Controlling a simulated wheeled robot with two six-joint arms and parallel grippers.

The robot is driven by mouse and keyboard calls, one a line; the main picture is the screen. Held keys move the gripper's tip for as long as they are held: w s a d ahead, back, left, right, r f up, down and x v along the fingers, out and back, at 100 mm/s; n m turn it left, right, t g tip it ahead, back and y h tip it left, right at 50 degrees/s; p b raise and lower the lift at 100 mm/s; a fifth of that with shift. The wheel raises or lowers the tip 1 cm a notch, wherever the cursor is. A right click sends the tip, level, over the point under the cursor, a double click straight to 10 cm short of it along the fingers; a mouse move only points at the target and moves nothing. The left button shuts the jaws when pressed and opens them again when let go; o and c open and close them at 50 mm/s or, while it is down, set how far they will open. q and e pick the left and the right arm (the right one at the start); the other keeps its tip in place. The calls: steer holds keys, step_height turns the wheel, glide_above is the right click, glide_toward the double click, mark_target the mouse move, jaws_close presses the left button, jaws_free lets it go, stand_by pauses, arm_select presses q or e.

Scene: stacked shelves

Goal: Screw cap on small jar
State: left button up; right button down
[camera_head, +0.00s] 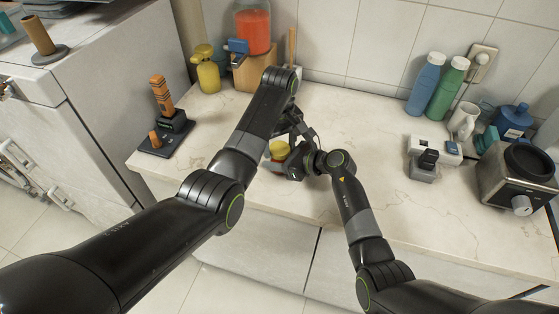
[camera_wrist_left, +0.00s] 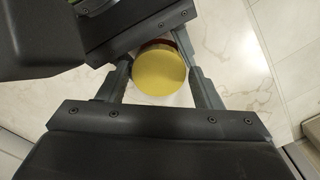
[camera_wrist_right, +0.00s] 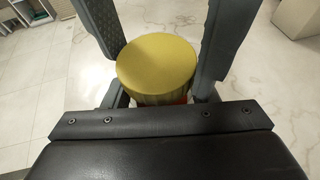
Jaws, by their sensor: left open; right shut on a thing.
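The small jar (camera_head: 279,158) stands upright at the counter's front edge, with a yellow cap (camera_head: 278,147) on top. A little of its red body shows below the cap in the right wrist view (camera_wrist_right: 182,100). My right gripper (camera_head: 290,163) is shut on the jar's body from the right side. My left gripper (camera_head: 289,135) points down over the jar and is open. In the left wrist view the round cap (camera_wrist_left: 160,73) lies between its two fingers. The threads are hidden, so I cannot tell how tightly the cap sits.
Behind are a yellow bottle (camera_head: 207,75), a wooden block (camera_head: 254,72) and a large red-filled jar (camera_head: 253,30). A wooden grinder on a black base (camera_head: 162,95) stands left. The counter's middle is clear.

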arm_select(q)
steer(key=c, duration=0.8)
steer(key=shift+a+m, duration=0.1)
steer(key=shift+m, duration=1.5)
steer(key=o, duration=1.1)
steer(key=shift+c, duration=0.2)
steer(key=shift+d, duration=0.2)
steer(key=shift+r, duration=0.1)
